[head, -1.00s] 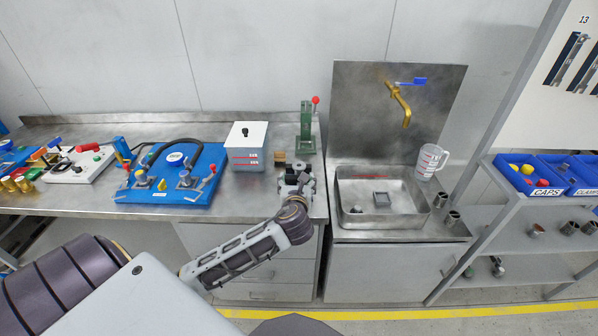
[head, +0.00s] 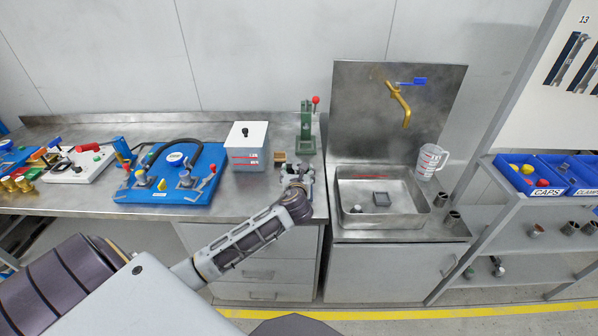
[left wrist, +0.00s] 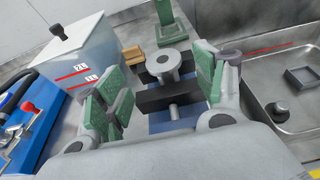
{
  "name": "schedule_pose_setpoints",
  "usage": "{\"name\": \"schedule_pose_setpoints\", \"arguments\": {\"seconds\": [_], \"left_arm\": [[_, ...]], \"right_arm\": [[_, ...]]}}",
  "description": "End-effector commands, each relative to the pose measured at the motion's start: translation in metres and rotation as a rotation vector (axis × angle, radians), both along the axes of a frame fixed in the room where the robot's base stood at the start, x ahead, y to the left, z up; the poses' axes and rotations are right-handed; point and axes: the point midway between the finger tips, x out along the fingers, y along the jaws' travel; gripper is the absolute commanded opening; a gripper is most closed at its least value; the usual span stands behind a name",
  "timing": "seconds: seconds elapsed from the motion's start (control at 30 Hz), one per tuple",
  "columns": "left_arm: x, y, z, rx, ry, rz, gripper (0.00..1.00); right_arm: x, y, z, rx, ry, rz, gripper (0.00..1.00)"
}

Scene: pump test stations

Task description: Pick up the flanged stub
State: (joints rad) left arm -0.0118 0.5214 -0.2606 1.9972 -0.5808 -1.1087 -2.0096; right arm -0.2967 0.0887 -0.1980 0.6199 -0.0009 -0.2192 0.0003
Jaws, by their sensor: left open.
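A grey metal flanged stub (left wrist: 163,66) with a round, holed top shows in the left wrist view. It stands upright at a black-jawed clamp with a blue base (left wrist: 158,98). My left gripper (left wrist: 163,88) is open, with its green-padded fingers spread to the left and right of the stub and clamp. I see no finger pad touching the stub. In the head view my left gripper (head: 297,176) is over the right end of the steel bench, where it hides most of the clamp and stub. My right gripper is not in view.
A white-lidded box (head: 246,147) stands left of the gripper. A green press (head: 306,132) and a small wooden block (head: 279,158) are behind it. The sink basin (head: 342,190) is to the right. A blue pump board (head: 140,188) lies farther left.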

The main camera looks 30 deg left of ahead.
Motion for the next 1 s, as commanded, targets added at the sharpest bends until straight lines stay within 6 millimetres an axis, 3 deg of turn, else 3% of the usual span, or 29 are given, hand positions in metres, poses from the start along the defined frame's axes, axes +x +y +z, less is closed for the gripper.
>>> {"name": "schedule_pose_setpoints", "arguments": {"seconds": [0.33, 0.8, 1.0], "left_arm": [[0.005, 0.002, -0.002, 0.000, 0.000, 0.001, 0.70], [0.038, 0.019, -0.015, 0.000, 0.000, 0.000, 0.70], [0.044, 0.022, -0.017, 0.000, 0.000, 0.000, 0.70]], "right_arm": [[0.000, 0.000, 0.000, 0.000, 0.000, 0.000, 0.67], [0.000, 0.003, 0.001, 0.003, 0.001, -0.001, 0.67], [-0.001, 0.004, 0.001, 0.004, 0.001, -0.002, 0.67]]}}
